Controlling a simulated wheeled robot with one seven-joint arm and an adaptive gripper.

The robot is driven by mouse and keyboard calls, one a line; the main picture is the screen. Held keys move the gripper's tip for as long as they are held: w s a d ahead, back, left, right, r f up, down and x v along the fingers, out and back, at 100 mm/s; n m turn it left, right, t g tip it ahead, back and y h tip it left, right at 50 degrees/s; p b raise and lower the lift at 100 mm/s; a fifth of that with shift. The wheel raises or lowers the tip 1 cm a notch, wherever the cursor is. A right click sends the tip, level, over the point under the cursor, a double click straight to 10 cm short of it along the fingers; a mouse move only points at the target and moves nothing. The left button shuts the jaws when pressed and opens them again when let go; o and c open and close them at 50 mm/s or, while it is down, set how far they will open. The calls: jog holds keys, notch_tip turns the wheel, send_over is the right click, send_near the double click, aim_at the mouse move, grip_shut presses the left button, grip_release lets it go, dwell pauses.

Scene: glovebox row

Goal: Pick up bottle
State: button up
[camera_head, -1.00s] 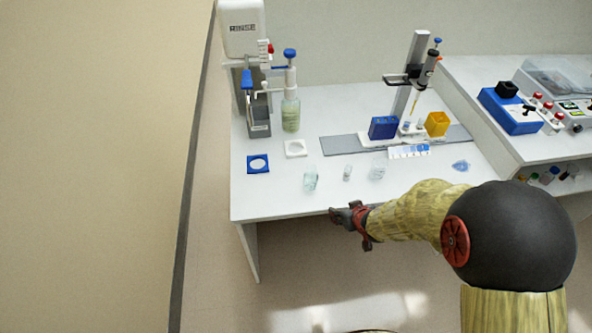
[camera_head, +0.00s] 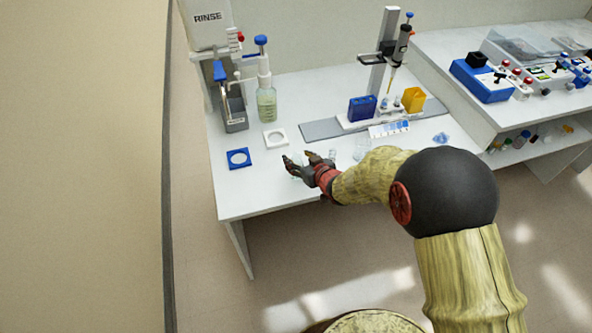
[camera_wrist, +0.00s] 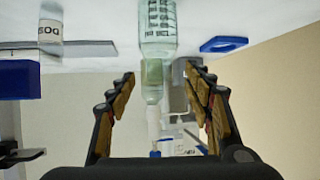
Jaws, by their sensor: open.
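A small clear bottle with dark printed marks (camera_wrist: 158,28) is straight ahead of my gripper (camera_wrist: 159,72) in the wrist view, which shows the scene upside down. In the head view my gripper (camera_head: 303,161) is low over the bench's front part, its open fingers largely covering this bottle. No contact is visible, and I cannot tell how far the bottle is between the fingers. A greenish pump bottle (camera_head: 266,104) with a blue top stands farther back; it appears behind the clear bottle in the wrist view (camera_wrist: 152,72).
A clear container (camera_head: 361,147) and a tiny vial (camera_head: 332,154) stand right of my gripper. A blue square holder (camera_head: 239,158) and a white one (camera_head: 275,138) lie to the left and behind. A pipette stand (camera_head: 385,55) and rinse unit (camera_head: 208,25) are at the back.

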jog(key=shift+x, duration=1.2)
jog(key=shift+s, duration=0.1)
jog(key=c, duration=0.3)
grip_shut()
